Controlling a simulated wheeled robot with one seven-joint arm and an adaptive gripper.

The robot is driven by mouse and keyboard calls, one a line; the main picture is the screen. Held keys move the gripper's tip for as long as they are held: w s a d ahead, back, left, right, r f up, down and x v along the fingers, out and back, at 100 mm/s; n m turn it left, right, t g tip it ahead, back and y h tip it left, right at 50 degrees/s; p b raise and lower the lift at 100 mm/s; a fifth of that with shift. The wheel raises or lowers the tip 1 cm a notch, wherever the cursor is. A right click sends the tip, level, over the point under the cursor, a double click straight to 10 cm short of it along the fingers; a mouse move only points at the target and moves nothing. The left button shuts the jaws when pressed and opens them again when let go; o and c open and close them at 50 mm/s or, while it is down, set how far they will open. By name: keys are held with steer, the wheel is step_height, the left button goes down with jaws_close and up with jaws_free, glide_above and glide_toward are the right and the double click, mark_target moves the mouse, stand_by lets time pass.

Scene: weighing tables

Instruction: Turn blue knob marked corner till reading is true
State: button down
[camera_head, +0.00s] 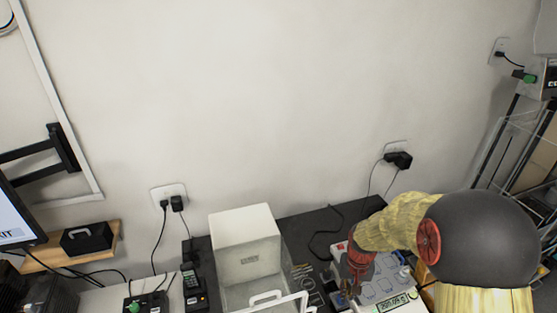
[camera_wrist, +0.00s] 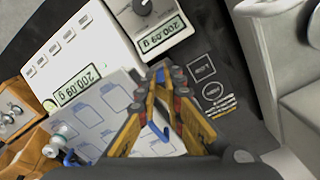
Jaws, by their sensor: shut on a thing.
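My gripper (camera_wrist: 166,76) is closed, its yellow fingers meeting at dark tips over the front edge of a white instrument. What sits between the tips is hidden. In the head view my gripper (camera_head: 350,284) is low by the white unit (camera_head: 385,268). In the wrist view a display (camera_wrist: 163,34) on the instrument with a black knob (camera_wrist: 143,6) seems to read 200.09 g. A second display (camera_wrist: 76,86), on the unit with several buttons, seems to read the same. A bent blue piece (camera_wrist: 158,132) shows between the fingers, lower down. I cannot make out a blue knob.
A white box (camera_head: 246,240) stands left of the arm on the dark tabletop (camera_head: 305,222). A handheld device (camera_head: 190,284) lies further left. Cables run down from wall sockets. A shelf rack (camera_head: 520,150) stands at the right. A sheet with blue outlines (camera_wrist: 98,110) lies beside the fingers.

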mark_target(340, 304)
step_height(340, 304, down, 7)
steer(key=b, duration=0.4)
steer(key=shift+r, duration=0.2)
steer(key=shift+s+f, duration=0.1)
steer(key=shift+f, duration=0.05)
steer(key=shift+f, duration=0.15)
steer(key=shift+w, duration=0.25)
stand_by(0.4)
steer(key=shift+w+a+p, duration=0.2)
steer(key=shift+a+p, duration=0.35)
steer(key=shift+p, duration=0.05)
stand_by(0.4)
steer(key=shift+s+a, duration=0.1)
steer(key=shift+s, duration=0.05)
steer(key=shift+s+a+r, duration=0.1)
steer(key=shift+s+r, duration=0.1)
step_height(340, 304, up, 6)
steer(key=p, duration=0.4)
